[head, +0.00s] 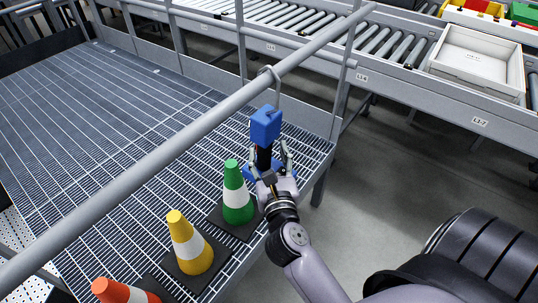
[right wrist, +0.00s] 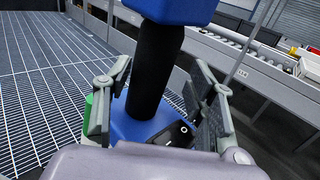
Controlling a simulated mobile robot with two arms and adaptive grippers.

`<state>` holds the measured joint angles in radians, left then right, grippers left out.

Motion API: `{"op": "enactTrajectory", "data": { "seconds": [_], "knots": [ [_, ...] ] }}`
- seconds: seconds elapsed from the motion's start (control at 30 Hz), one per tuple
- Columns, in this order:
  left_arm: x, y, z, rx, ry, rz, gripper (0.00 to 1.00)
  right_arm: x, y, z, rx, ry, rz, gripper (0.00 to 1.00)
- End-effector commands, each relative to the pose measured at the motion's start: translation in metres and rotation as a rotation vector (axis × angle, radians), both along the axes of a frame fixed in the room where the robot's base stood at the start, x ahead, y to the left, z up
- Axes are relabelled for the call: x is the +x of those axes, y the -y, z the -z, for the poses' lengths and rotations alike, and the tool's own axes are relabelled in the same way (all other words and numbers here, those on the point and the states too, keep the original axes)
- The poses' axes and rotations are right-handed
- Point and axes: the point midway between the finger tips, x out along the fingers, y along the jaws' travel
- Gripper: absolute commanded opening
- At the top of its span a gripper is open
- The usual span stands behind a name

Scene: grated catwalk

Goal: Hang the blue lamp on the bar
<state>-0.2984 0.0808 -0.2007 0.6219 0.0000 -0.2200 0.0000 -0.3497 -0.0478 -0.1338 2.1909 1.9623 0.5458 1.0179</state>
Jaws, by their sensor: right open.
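The blue lamp (head: 265,126) hangs upright below the grey bar (head: 190,133). Its thin grey hook (head: 269,71) curls over the top of the bar. The lamp has a blue head, a black grip and a blue base. My right gripper (head: 268,163) is open, with its fingers on either side of the lamp's lower part. In the right wrist view, the black grip (right wrist: 154,70) stands between the spread fingers, with gaps on both sides. The blue base (right wrist: 140,128) with a black switch is low between them, partly hidden by my gripper. My left gripper is out of view.
Green (head: 236,195), yellow (head: 189,243) and orange (head: 122,292) cones stand along the grating's edge, the green one close to my right gripper. A roller conveyor (head: 385,45) with a white tray (head: 474,61) runs behind. Bare floor (head: 385,165) lies right of the catwalk.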

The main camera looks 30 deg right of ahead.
Motion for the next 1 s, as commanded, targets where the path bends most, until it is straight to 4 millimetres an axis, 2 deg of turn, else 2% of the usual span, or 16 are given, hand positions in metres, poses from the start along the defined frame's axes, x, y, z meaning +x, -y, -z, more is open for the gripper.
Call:
{"op": "enactTrajectory", "data": {
  "seconds": [0.23, 0.37, 0.7, 1.0],
  "knots": [
    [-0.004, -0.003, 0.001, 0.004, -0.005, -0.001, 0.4, -0.002, 0.0, 0.002, 0.001, -0.005, 0.0, 0.52],
    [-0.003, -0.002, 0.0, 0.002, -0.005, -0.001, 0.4, -0.012, -0.005, 0.003, 0.001, -0.006, -0.001, 0.52],
    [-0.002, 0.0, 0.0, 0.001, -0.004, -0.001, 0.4, -0.073, -0.03, 0.003, 0.001, -0.007, -0.001, 0.52],
    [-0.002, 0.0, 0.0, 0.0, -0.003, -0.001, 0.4, -0.107, -0.044, 0.001, 0.0, -0.003, -0.001, 0.52]
  ]
}}
